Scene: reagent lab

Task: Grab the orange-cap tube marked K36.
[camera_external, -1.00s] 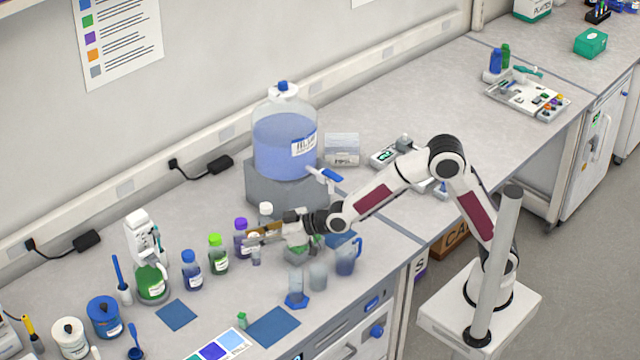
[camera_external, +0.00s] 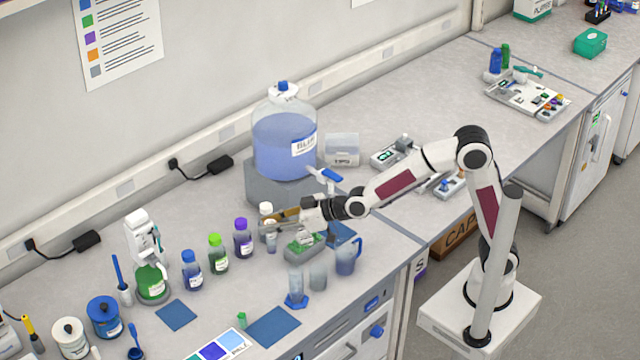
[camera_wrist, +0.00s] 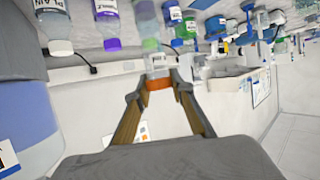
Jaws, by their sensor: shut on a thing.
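My gripper (camera_external: 267,229) is shut on the orange-cap tube (camera_external: 271,245), which hangs upright below the fingers near the white-capped bottle. In the wrist view the orange cap (camera_wrist: 159,84) sits between my two fingertips (camera_wrist: 160,80), with the pale tube body beyond it. The marking on the tube cannot be read. A grey and green rack (camera_external: 306,246) stands just right of the held tube, partly hidden under my gripper.
White-capped (camera_external: 265,211), purple-capped (camera_external: 242,238), green-capped (camera_external: 217,255) and blue-capped (camera_external: 191,271) bottles stand in a row. A large blue carboy (camera_external: 284,145) stands behind. A grey beaker (camera_external: 318,276) and a blue jug (camera_external: 348,257) stand in front. Blue mats (camera_external: 274,327) lie clear at the front.

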